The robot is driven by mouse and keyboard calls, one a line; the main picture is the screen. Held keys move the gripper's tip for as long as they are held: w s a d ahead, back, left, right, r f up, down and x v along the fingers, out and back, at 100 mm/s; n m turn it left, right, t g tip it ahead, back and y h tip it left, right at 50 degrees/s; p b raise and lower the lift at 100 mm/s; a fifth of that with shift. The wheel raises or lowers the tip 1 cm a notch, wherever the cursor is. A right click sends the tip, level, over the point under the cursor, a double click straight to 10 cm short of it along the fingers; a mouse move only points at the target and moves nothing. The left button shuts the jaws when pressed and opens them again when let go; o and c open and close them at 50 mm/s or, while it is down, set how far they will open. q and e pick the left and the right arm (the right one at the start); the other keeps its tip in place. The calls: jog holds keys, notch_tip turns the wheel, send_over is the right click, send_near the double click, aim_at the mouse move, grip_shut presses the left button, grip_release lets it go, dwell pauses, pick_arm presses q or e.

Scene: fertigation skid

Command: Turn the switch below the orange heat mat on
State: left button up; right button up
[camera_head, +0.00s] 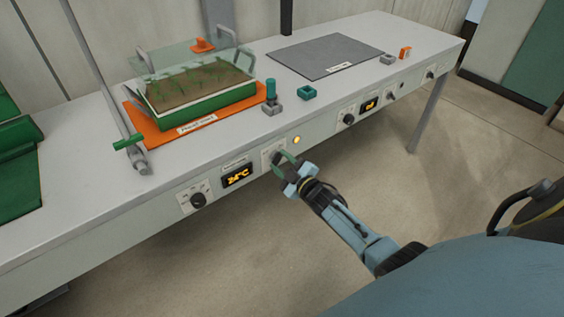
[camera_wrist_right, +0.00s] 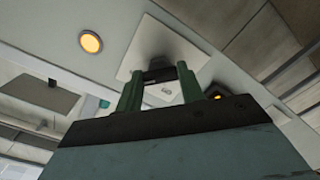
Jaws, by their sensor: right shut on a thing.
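The orange heat mat (camera_head: 139,124) lies on the bench top at left in the head view, under a green seed tray. Below it, the bench front carries a display reading 24°C (camera_head: 237,176), a black dial (camera_head: 198,200) and a pale switch plate (camera_head: 268,151). The switch plate also shows in the right wrist view (camera_wrist_right: 137,56). My right gripper (camera_head: 284,163) is at this plate, its green fingers (camera_wrist_right: 158,90) shut on the small dark switch (camera_wrist_right: 158,76). The fingers hide most of the switch, so its position is unclear. My left gripper is not in view.
A yellow lamp (camera_head: 296,139) glows beside the switch plate. A grey mat (camera_head: 325,56) lies on the right of the bench, with another display (camera_head: 369,104) and knob (camera_head: 349,119) below it. The floor in front is clear.

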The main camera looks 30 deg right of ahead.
dwell(0.4)
jog(key=o, duration=1)
jog(key=shift+s, duration=0.1)
pick_arm(q)
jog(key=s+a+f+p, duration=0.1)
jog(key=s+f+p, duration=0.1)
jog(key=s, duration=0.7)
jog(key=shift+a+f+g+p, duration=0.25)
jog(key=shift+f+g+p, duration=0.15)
jog(key=shift+p, duration=0.25)
pick_arm(e)
jog(key=s+d, duration=0.1)
jog(key=s, duration=1.2)
jog(key=shift+s, duration=0.15)
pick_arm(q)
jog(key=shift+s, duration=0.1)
